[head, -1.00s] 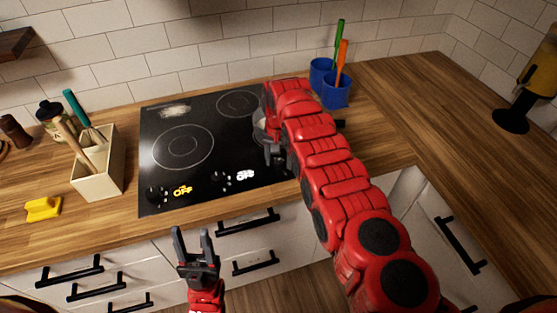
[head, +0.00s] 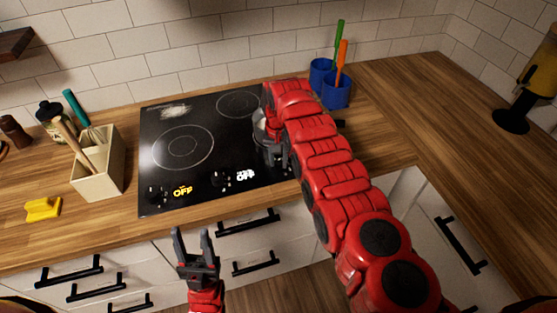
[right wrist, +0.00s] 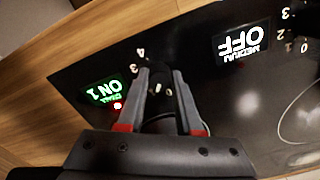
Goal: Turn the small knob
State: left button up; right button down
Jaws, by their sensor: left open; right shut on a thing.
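The small knob (right wrist: 160,77) shows in the right wrist view as a dark dial with white numbers around it. My right gripper (right wrist: 166,82) is shut on it, one finger on each side. The green display (right wrist: 104,89) beside it reads ON 1, with a red light next to it. In the head view my right gripper (head: 270,150) is over the right part of the black cooktop (head: 205,125), and my arm hides the small knob there. My left gripper (head: 195,247) is open and empty in front of the drawers.
A white OFF display (right wrist: 241,43) marks the medium knob; it also shows in the head view (head: 245,175). A yellow OFF display (head: 182,191) is further left. A utensil box (head: 98,172), a yellow object (head: 42,209) and blue cups (head: 336,92) stand clear of the cooktop.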

jog(key=n+b, duration=0.2)
jog(key=shift+f+n, duration=0.2)
jog(key=shift+n, duration=0.1)
jog(key=n+b, duration=0.2)
jog(key=shift+b, duration=0.35)
jog(key=shift+r+n+b, duration=0.1)
jog(key=shift+n+b, duration=1)
jog(key=shift+n, duration=0.1)
jog(key=shift+r+n, duration=0.1)
jog(key=shift+n, duration=0.3)
jog(key=c, duration=0.6)
grip_release()
jog(key=shift+r, duration=0.1)
